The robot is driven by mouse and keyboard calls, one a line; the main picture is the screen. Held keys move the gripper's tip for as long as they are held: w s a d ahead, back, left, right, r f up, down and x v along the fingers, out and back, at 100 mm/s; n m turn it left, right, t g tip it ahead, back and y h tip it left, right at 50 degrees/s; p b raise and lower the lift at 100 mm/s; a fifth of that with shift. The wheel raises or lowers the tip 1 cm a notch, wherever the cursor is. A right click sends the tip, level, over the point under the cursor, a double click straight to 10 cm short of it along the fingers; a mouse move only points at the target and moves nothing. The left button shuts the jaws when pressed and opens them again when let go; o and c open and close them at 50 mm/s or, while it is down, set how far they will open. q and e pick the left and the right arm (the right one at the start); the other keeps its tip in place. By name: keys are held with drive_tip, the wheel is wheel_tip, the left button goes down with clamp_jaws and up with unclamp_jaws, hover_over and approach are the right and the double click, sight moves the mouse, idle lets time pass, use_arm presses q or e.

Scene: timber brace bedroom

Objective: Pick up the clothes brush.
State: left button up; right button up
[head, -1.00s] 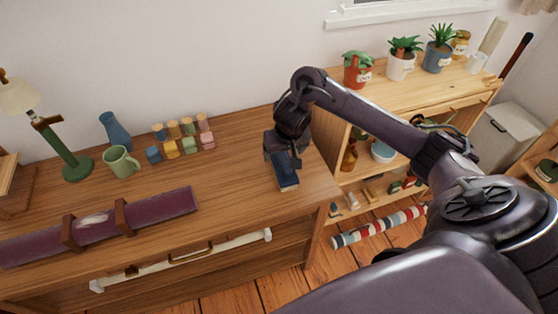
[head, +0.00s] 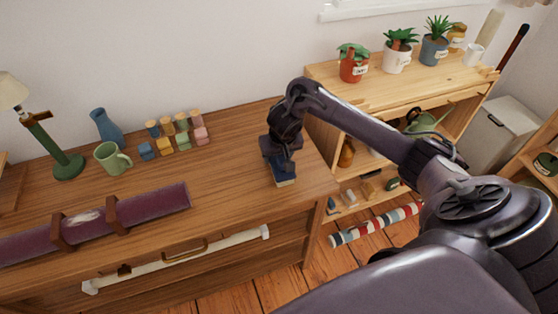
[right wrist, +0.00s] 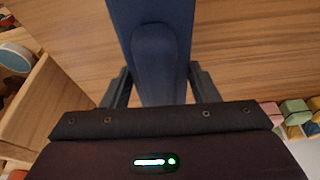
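The clothes brush (head: 284,172) is dark blue with a pale strip along its lower edge. It is at the right end of the wooden dresser top (head: 230,185); I cannot tell whether it is clear of the wood. My right gripper (head: 281,152) is above its rear part, fingers pointing down. In the right wrist view, the blue brush (right wrist: 158,55) lies between the two fingers of the right gripper (right wrist: 160,82), which meet its sides. Its far end runs out of the frame. My left gripper is not in view.
A purple roll in wooden holders (head: 150,204) lies at the dresser's front left. A green mug (head: 112,158), blue vase (head: 105,127), lamp (head: 45,145) and small coloured blocks (head: 166,146) stand behind. A shelf with potted plants (head: 353,65) stands right of the dresser.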

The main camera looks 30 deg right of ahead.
drive_tip(key=c, duration=0.4)
drive_tip(key=shift+r, duration=0.1)
drive_tip(key=shift+r, duration=0.6)
wheel_tip(320, 180, up, 19)
drive_tip(key=p, duration=1.2)
drive_tip(key=shift+f, duration=0.15)
